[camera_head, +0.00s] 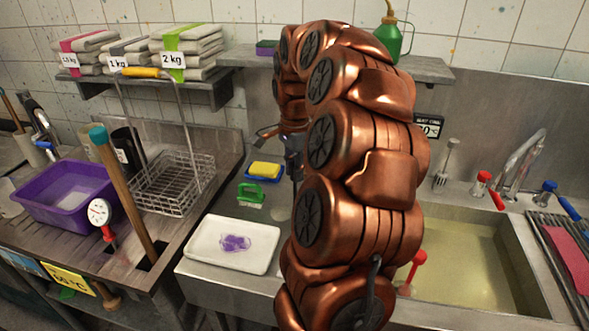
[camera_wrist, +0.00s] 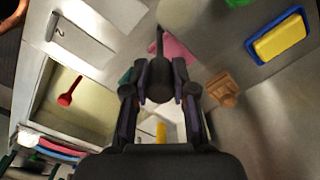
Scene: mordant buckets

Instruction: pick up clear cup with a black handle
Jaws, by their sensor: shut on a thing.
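My gripper (camera_wrist: 160,85) is shut on a black handle (camera_wrist: 159,74) in the wrist view. The handle is dark and rounded, with a thin stem running toward the top of the picture. I take it for the handle of the clear cup; the clear part cannot be made out against the counter. In the head view my gripper (camera_head: 291,150) shows small at the left edge of my copper arm, above the counter beside the sponge. The arm hides much of the area around it.
A yellow sponge (camera_head: 265,169) in a blue dish, a green-handled brush (camera_head: 251,195) and a white tray (camera_head: 232,245) with a purple stain lie left of my arm. The filled sink (camera_head: 470,262) is right. A wire basket (camera_head: 172,183) and purple tub (camera_head: 66,192) stand left.

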